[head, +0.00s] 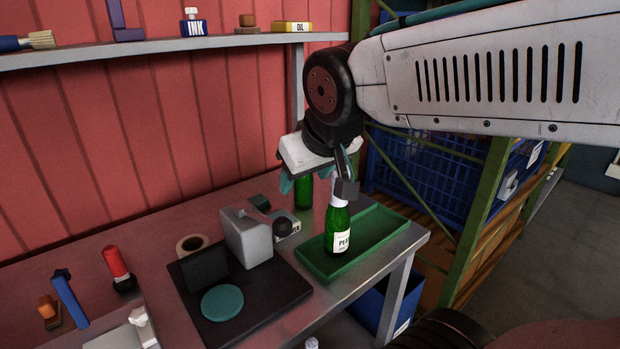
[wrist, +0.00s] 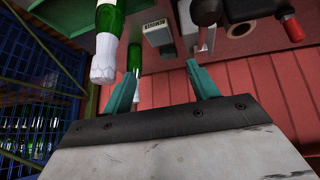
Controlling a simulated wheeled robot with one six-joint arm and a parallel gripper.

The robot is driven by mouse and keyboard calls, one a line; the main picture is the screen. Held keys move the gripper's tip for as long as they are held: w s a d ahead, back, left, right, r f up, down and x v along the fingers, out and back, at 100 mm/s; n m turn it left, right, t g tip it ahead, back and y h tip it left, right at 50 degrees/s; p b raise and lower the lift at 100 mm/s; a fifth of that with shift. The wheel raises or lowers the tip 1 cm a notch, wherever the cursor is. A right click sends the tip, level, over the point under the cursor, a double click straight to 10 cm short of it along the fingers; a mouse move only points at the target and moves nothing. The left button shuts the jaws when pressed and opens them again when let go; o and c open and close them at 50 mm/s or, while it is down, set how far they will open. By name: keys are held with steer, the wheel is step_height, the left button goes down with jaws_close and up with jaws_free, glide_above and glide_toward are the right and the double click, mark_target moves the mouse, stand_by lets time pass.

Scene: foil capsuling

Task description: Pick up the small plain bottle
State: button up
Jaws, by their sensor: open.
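A plain green bottle (head: 303,192) stands on the bench behind the tray, its upper part hidden by my gripper. In the wrist view this green bottle (wrist: 135,58) shows close to the left finger. A second green bottle (head: 337,228), with a white label and white foil top, stands upright in the green tray (head: 384,226); its white top (wrist: 104,62) is left of the fingers in the wrist view. My gripper (head: 315,178) is above the bottles at the tray's back left. Its teal fingers (wrist: 165,70) are apart with nothing held between them.
A grey block (head: 246,238) stands on a dark base with a teal disc (head: 222,302). A lettered box (head: 287,224) sits near the plain bottle. A shelf (head: 150,47) runs above, along the red wall.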

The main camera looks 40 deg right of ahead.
steer(key=w+d+r+t+h, duration=0.35)
steer(key=w+d+t, duration=0.25)
steer(key=w+d, duration=0.95)
steer(key=w+f+n+y, duration=0.1)
steer(key=w+f+y, duration=0.2)
steer(key=w+f+n+y, duration=0.1)
steer(key=w+f+y, duration=0.1)
steer(key=w+f, duration=0.1)
steer(key=w+f+n+y, duration=0.2)
steer(key=w+f+y, duration=0.1)
steer(key=shift+a+f+y, duration=0.2)
steer(key=shift+a+y, duration=0.15)
jaws_close()
